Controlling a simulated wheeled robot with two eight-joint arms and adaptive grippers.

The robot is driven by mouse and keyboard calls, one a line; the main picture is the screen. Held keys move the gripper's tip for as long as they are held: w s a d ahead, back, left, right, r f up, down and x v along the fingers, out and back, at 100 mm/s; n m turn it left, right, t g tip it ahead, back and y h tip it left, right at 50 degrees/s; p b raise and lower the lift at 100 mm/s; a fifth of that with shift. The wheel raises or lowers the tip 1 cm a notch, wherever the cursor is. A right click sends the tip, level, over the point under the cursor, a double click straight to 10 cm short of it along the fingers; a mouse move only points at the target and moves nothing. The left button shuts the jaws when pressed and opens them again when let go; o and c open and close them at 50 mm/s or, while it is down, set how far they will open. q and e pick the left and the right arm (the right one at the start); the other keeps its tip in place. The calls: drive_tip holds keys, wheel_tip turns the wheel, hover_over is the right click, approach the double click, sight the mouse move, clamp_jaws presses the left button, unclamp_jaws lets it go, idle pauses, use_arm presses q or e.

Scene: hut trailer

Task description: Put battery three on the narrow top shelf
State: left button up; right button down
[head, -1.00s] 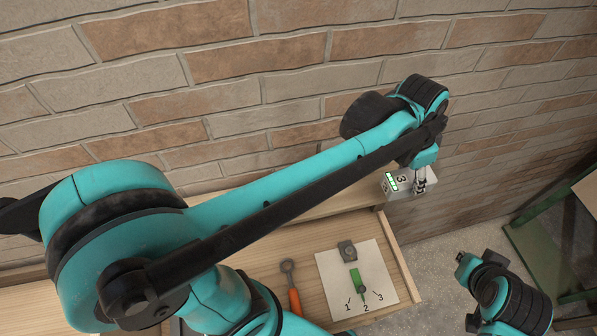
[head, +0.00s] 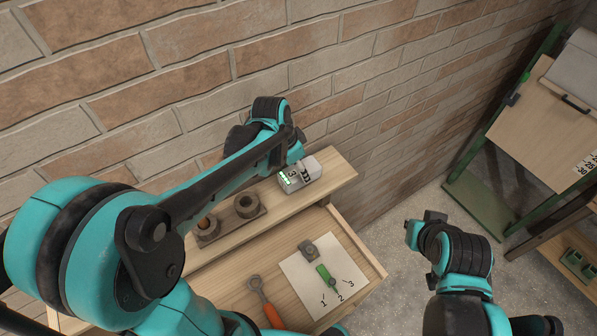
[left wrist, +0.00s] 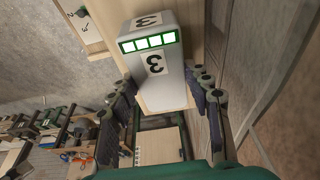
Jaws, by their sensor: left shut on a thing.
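Battery three (head: 299,178) is a light grey block with a "3" label and lit green bars. In the head view it is upright at the right part of the narrow wooden top shelf (head: 338,177), against the brick wall; whether it touches the shelf I cannot tell. My left gripper (head: 306,173) is shut on it. The left wrist view shows battery three (left wrist: 153,87) between the two fingers of my left gripper (left wrist: 160,110). My right arm is at the lower right of the head view; its fingers are not clearly seen.
Below, a drawer or tray (head: 353,242) holds a numbered white sheet (head: 312,282), a green tool and an orange-handled wrench (head: 265,300). A green-framed rack (head: 470,200) stands right.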

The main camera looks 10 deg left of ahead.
use_arm(q)
drive_tip(key=shift+a+x, duration=0.2)
drive_tip(key=shift+x, duration=0.9)
drive_tip(key=shift+s, duration=0.1)
drive_tip(key=shift+s+f, duration=0.1)
drive_tip(key=shift+f, duration=0.05)
drive_tip(key=o, duration=1.4)
